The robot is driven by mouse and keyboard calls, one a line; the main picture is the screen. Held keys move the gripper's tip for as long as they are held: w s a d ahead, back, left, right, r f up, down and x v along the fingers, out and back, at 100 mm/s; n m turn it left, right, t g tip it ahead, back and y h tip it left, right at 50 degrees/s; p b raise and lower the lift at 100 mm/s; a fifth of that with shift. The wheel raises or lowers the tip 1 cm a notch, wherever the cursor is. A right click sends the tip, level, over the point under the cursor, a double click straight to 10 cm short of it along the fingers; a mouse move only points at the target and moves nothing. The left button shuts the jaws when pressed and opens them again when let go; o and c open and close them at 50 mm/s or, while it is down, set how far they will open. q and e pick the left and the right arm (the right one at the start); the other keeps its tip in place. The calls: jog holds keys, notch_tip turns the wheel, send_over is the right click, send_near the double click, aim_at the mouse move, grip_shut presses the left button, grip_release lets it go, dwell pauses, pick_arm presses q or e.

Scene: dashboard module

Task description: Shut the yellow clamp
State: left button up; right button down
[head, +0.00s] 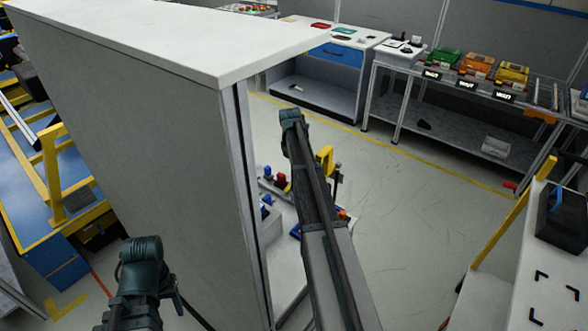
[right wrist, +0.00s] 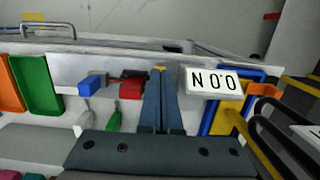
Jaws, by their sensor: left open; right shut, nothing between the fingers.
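A yellow upright part (head: 325,158), apparently the yellow clamp, stands beyond my right arm in the head view, partly hidden by it. Whether it stands open or shut is unclear. In the right wrist view my right gripper (right wrist: 162,74) is shut and empty in front of the module. A small yellow patch shows just past its fingertips, and a larger yellow piece (right wrist: 229,124) lies to the right by a blue frame. I cannot tell which belongs to the clamp, or whether the fingers touch it. My left gripper (head: 142,262) is low at left, far from the module; its fingers are not clear.
A tall grey cabinet (head: 150,130) stands between my arms, close to the module. The wrist view shows a white readout (right wrist: 213,82), a red part (right wrist: 133,87), a blue block (right wrist: 92,85) and a green bin (right wrist: 36,85). Open floor (head: 420,220) lies right of the module.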

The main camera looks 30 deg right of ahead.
jog(key=shift+a, duration=0.1)
jog(key=shift+s+a+f+b, duration=0.25)
jog(key=shift+a+f+b, duration=0.15)
jog(key=shift+a, duration=0.2)
pick_arm(q)
jog(key=shift+f, duration=0.4)
jog(key=shift+r, duration=0.1)
